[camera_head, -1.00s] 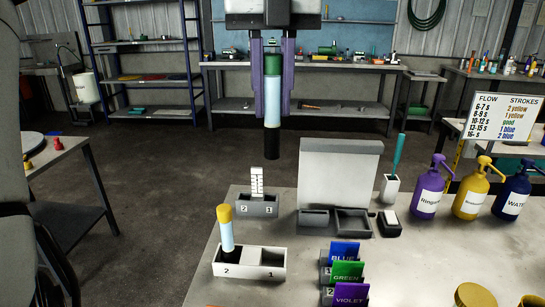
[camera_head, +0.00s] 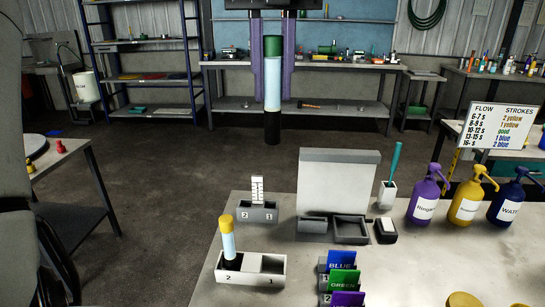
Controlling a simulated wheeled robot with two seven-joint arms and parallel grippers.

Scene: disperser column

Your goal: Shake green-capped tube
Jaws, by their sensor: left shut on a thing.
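The green-capped tube (camera_head: 273,82) has a green cap, a pale blue body and a black lower end. It hangs upright in the air, above and beyond the table's far edge. My left gripper (camera_head: 273,60) comes down from the top, its two purple fingers on either side of the tube's upper part, shut on it. A yellow-capped tube (camera_head: 228,240) stands slightly tilted in slot 2 of the white two-slot rack (camera_head: 250,277). Slot 1 of that rack is empty. My right gripper is not in view.
A grey holder (camera_head: 258,213) marked 2 and 1, a pale upright panel (camera_head: 340,183) and small grey trays stand on the table (camera_head: 420,262). Blue, green and violet cards (camera_head: 343,281) stand in front. Purple, yellow and blue pump bottles (camera_head: 465,200) stand right, by a flow-strokes sign (camera_head: 503,127).

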